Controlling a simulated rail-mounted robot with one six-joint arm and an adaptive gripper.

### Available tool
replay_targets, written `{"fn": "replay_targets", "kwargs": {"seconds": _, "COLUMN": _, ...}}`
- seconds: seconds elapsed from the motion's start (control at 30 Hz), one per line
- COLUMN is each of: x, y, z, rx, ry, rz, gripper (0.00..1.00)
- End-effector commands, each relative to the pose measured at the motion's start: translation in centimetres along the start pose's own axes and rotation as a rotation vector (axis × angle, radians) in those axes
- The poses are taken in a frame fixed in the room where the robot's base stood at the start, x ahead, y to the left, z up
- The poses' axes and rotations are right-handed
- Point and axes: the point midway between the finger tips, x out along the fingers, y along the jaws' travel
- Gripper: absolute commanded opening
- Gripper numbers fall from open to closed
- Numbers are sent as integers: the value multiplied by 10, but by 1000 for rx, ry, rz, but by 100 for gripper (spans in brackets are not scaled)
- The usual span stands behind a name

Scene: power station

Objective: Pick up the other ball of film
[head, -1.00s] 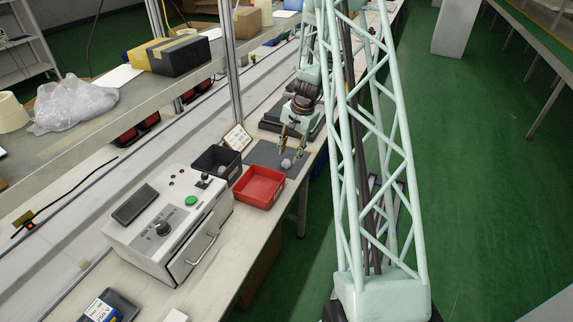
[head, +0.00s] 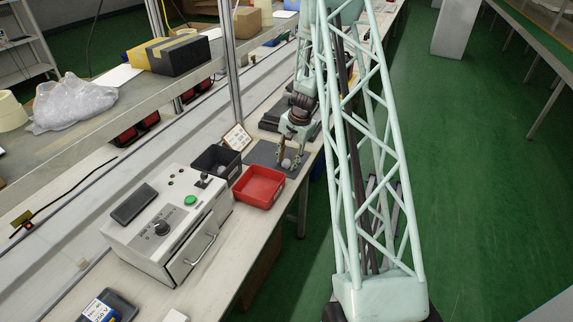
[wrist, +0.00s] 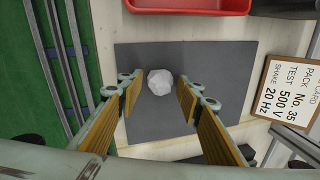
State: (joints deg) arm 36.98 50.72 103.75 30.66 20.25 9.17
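The ball of film (wrist: 160,82) is a whitish crumpled lump on a dark grey mat (wrist: 228,70) in the wrist view. In the head view the ball (head: 287,163) sits on the mat (head: 262,152) beside the red tray. My gripper (wrist: 158,95) is open, with its two wood-coloured finger pads on either side of the ball and gaps to both sides. In the head view my gripper (head: 290,160) is low over the mat at the ball. Another pale lump (head: 222,168) shows inside the black bin.
A red tray (head: 259,199) and a black bin (head: 206,171) stand beside the mat, with a white control box (head: 140,240) nearer. A sign card (wrist: 287,88) stands at the mat's right in the wrist view. The green floor lies past the bench edge.

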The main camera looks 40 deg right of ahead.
Motion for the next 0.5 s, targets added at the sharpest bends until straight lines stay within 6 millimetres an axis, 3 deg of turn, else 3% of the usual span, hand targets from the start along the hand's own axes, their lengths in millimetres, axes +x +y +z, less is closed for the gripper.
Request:
{"fn": "replay_targets", "kwargs": {"seconds": 0.33, "x": 0, "y": 0, "z": 0, "rx": 0, "ry": 0, "rz": 0, "gripper": 33}}
{"fn": "replay_targets", "kwargs": {"seconds": 0.5, "x": 0, "y": 0, "z": 0, "rx": 0, "ry": 0, "rz": 0, "gripper": 21}}
